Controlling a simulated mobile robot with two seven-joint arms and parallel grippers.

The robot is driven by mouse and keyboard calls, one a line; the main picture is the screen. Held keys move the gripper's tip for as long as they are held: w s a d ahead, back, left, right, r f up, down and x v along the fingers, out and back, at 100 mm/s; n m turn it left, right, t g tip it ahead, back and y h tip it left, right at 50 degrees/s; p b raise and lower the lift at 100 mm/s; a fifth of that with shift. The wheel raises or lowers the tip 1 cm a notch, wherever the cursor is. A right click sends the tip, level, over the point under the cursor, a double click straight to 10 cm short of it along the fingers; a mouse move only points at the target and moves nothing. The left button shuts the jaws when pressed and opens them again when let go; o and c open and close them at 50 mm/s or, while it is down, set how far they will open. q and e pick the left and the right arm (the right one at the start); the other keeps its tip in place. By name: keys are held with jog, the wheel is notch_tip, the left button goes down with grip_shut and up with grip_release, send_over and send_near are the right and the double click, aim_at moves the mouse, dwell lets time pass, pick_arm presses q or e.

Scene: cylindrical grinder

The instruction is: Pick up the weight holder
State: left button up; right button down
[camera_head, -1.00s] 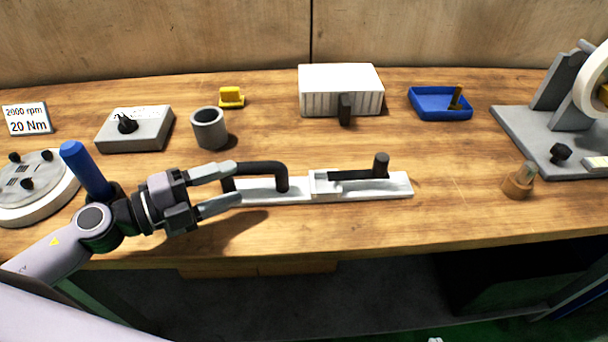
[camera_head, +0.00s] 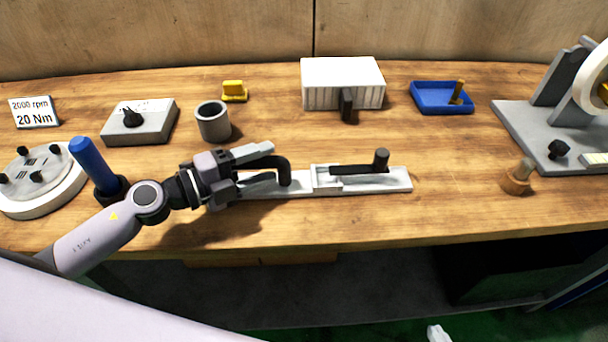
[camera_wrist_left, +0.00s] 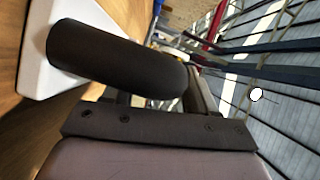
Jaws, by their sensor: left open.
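A long white bar-shaped holder (camera_head: 300,189) lies on the bench in the head view; I take it for the weight holder, though no label shows. In the left wrist view the dark handle (camera_wrist_left: 115,60) runs across close in front of the palm. Whether the fingers touch it is unclear. My right gripper is not identifiable in view.
A white ribbed block (camera_head: 342,80), blue tray (camera_head: 430,100) and grey grinder (camera_head: 520,130) stand behind and right.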

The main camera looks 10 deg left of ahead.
pick_arm(q)
grip_shut()
dwell(1.2)
jog(key=shift+r, duration=0.15)
